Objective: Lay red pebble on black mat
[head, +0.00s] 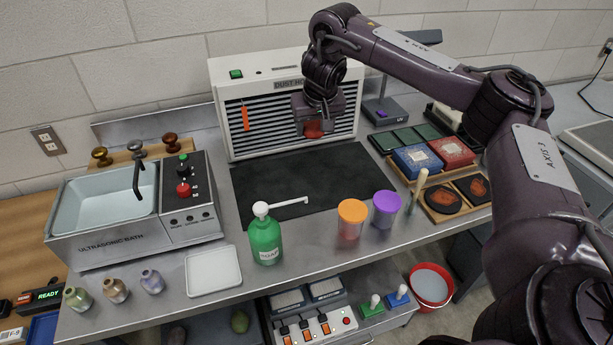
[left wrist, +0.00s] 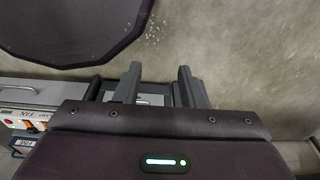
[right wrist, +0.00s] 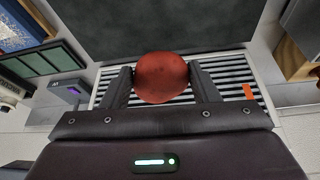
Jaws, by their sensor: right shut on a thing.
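The red pebble (head: 315,130) is held between the fingers of my right gripper (head: 317,121). In the right wrist view the rounded pebble (right wrist: 161,77) sits between both fingers. The gripper hangs in front of the dust hood's grille, above the back right part of the black mat (head: 265,187). The pebble is clear of the mat, which also shows in the right wrist view (right wrist: 205,22). My left gripper (left wrist: 160,86) is open and empty in its wrist view, over the floor; it is not in the head view.
A white swab-like tool or nozzle reaches over the mat from the green bottle (head: 265,240) at its front edge. The dust hood (head: 225,110) backs the mat. A wooden tray (head: 440,212) is at right. Most of the mat is bare.

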